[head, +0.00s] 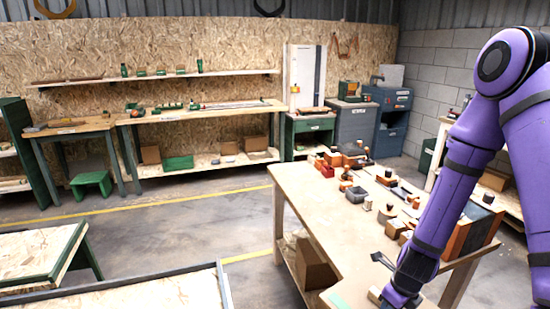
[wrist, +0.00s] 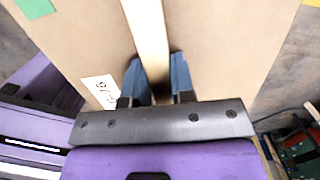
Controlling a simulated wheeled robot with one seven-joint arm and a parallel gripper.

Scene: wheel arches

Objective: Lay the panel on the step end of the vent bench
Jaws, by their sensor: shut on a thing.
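In the wrist view, my gripper (wrist: 159,78) has its two blue fingers shut on a pale, narrow wooden piece (wrist: 147,28), seen along its edge. I take this to be the panel; most of its shape is hidden at this angle. It is over a tan bench top with a white label (wrist: 100,91) and a green patch (wrist: 35,7). In the head view, my gripper (head: 380,298) is low at the near end of the long bench (head: 330,222), largely hidden by my arm. I cannot tell whether the piece touches the top, or which bench is the vent bench.
The long bench carries several small wooden and red items (head: 350,155), a grey bin (head: 356,194) and a dark bracket (head: 382,260). A cardboard box (head: 315,265) sits on its lower shelf. Low tables (head: 40,252) stand at the left. The floor between (head: 190,232) is clear.

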